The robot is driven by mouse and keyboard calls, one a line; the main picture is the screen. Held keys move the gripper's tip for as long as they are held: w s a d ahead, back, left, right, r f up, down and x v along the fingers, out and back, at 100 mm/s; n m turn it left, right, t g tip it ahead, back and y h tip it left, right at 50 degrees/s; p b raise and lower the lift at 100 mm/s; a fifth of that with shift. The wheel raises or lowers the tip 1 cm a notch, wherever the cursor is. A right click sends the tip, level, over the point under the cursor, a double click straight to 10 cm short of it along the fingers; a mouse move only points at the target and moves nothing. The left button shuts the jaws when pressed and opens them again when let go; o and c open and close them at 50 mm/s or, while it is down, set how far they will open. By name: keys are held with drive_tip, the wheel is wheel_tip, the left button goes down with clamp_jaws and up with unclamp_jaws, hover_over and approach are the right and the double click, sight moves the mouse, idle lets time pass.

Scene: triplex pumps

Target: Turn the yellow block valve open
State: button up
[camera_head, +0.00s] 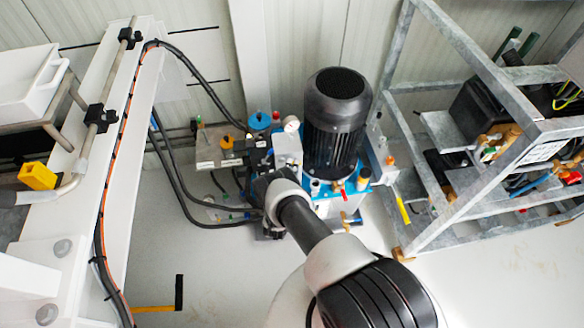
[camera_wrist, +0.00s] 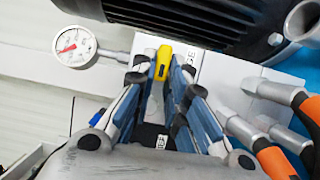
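The yellow block valve handle (camera_wrist: 162,62) shows in the wrist view as a small yellow piece between the far ends of my gripper's fingers. My gripper (camera_wrist: 163,74) has one blue-padded finger on each side of the handle, with a narrow space between the fingers. Whether both pads press on the handle or only straddle it cannot be told. The valve body is hidden by the fingers. In the head view my gripper (camera_head: 268,188) is at the left of the pump unit's pale block (camera_head: 288,148); my wrist hides the valve there.
A pressure gauge (camera_wrist: 75,46) stands left of the fingers in the wrist view. A black motor (camera_wrist: 215,22) is just above, and orange-tipped hose fittings (camera_wrist: 278,162) are at the right. In the head view a metal frame (camera_head: 480,150) stands right of the pump.

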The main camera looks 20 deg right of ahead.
drive_tip(key=o, duration=0.4)
drive_tip(key=shift+c, duration=0.2)
drive_tip(key=v, duration=1.2)
drive_tip(key=shift+s, duration=0.15)
